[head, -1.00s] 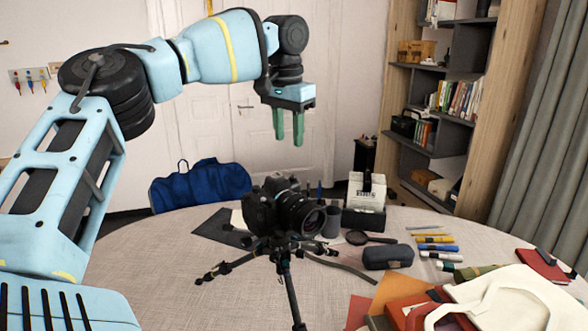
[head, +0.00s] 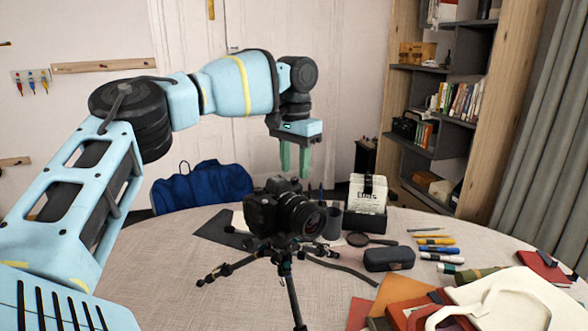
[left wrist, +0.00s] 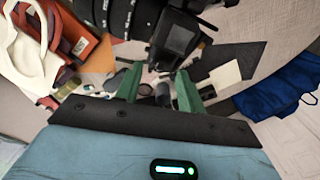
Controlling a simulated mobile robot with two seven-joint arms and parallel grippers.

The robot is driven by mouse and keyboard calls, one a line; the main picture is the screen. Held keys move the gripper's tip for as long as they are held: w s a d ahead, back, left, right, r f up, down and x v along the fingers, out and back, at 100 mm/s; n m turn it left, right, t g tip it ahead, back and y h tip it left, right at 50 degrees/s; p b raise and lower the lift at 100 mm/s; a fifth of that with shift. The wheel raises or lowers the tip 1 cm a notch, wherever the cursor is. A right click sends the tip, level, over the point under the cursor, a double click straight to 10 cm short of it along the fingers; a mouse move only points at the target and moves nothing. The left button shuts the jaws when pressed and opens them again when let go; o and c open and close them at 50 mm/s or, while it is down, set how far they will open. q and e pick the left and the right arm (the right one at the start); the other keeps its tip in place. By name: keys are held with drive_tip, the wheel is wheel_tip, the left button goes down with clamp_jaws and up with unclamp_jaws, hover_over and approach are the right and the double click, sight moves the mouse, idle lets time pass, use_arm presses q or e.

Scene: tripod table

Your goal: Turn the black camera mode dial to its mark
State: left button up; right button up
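A black camera (head: 290,212) stands on a black tripod (head: 287,270) on the round table, its lens facing the right front. The camera also fills the top middle of the left wrist view (left wrist: 175,40). The mode dial is too small and dark to make out clearly on the camera's top. My left gripper (head: 294,172) points down with its green fingertips just above or behind the camera's top. Its two fingers are apart with nothing between them, as the left wrist view (left wrist: 158,85) also shows. My right gripper is not in view.
A dark case (head: 388,258), a magnifying glass (head: 362,240), a dark cup (head: 332,223) and a card box (head: 366,215) stand right of the tripod. Books and a white looped object (head: 510,300) lie at the front right. A blue bag (head: 202,187) is behind the table.

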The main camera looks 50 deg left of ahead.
sight(294, 178)
use_arm(q)
drive_tip(key=shift+f, duration=0.8)
drive_tip(key=shift+c, duration=0.3)
clamp_jaws()
idle(0.5)
drive_tip(key=shift+o, duration=0.3)
unclamp_jaws()
wheel_tip(294, 178, up, 8)
idle(0.4)
